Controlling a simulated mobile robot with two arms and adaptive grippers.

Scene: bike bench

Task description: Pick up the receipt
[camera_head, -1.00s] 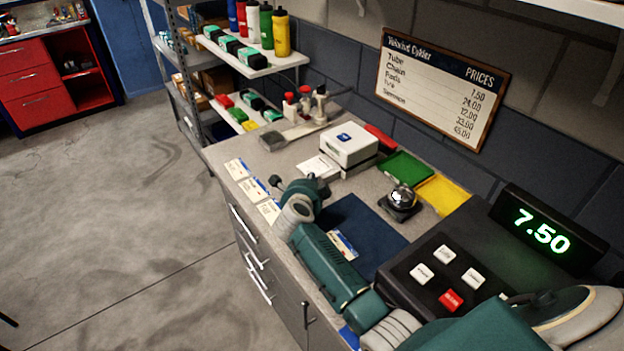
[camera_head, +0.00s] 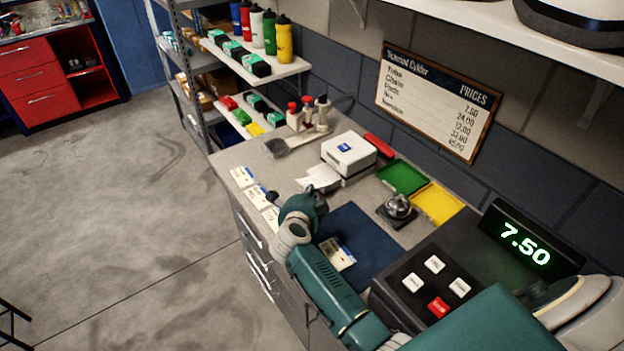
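The receipt (camera_head: 321,177) is a small white slip at the front of the white printer (camera_head: 349,152) on the counter. It looks partly raised, and its lower edge is close to my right gripper (camera_head: 296,196). My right arm comes in from the lower right, over the counter. The gripper points away from the camera, and its own body hides most of its fingers, so I cannot see whether it is open or whether it touches the slip. My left gripper is out of view.
White cards (camera_head: 257,197) lie along the counter's front edge. A blue mat (camera_head: 372,240), a bell (camera_head: 398,207), green (camera_head: 402,178) and yellow (camera_head: 437,202) trays and a register (camera_head: 437,287) showing 7.50 crowd the right.

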